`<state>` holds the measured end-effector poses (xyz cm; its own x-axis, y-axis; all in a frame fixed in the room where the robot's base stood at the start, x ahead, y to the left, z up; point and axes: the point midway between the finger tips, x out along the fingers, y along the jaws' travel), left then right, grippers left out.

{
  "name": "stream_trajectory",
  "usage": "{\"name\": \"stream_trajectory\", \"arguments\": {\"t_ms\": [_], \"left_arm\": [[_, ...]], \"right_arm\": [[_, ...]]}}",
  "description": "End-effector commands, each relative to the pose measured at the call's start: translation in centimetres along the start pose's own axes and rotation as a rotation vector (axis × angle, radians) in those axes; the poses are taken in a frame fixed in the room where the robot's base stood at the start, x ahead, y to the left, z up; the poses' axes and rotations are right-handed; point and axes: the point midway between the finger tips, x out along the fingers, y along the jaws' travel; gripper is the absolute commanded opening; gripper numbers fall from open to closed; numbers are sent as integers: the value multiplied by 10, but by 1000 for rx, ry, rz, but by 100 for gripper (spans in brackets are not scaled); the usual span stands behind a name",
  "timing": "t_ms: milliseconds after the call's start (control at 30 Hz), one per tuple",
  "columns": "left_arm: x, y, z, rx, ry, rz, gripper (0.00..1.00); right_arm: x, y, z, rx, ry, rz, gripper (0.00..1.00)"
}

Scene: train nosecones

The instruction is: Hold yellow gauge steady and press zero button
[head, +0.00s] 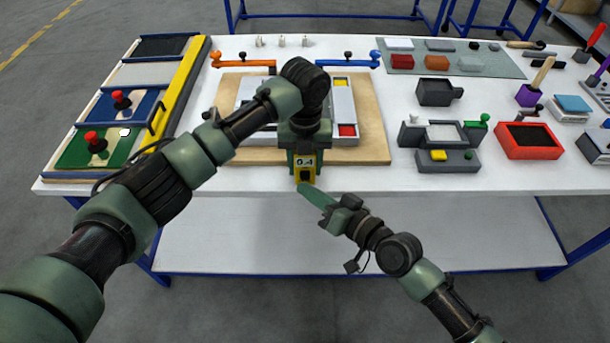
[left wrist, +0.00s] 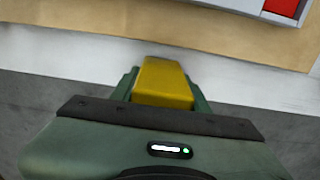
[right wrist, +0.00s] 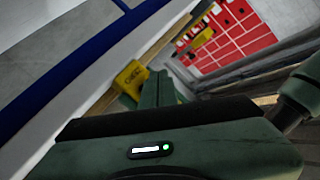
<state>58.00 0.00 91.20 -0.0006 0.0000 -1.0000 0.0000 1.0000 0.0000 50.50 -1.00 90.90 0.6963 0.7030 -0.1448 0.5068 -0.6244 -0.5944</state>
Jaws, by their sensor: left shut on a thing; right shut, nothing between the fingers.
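The yellow gauge (head: 306,173) is at the front edge of the table in the head view, with its small display facing me. My left gripper (head: 304,158) is shut on the gauge from above. In the left wrist view the gauge's yellow top (left wrist: 163,82) sits between the green fingers. My right gripper (head: 304,188) is shut and empty, its fingertips just below and beside the gauge's lower front. In the right wrist view the gauge (right wrist: 131,77) is just left of the shut fingers (right wrist: 158,85). I cannot tell whether they touch it. The zero button is too small to make out.
Behind the gauge lies a wooden board (head: 375,140) with a grey-framed tray (head: 343,105). A yellow rail (head: 185,85) and coloured panels stand at left. A red tray (head: 528,138) and grey fixtures (head: 447,160) are at right. Space before the table edge is open.

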Motion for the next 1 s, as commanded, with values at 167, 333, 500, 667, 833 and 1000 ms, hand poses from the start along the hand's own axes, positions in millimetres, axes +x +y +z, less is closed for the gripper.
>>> {"name": "stream_trajectory", "arguments": {"t_ms": [167,333,500,667,833,1000], "left_arm": [[0,0,0,0,-1,0,0],[0,0,0,0,-1,0,0],[0,0,0,0,-1,0,0],[0,0,0,0,-1,-1,0],[0,0,0,0,-1,0,0],[0,0,0,0,-1,0,0]], "right_arm": [[3,3,-2,-1,-1,0,0],[6,4,-4,-1,0,0,0],[6,4,-4,0,0,0,0],[6,4,-5,0,0,0,0],[7,5,-6,0,0,0,0],[8,6,-7,0,0,0,0]]}}
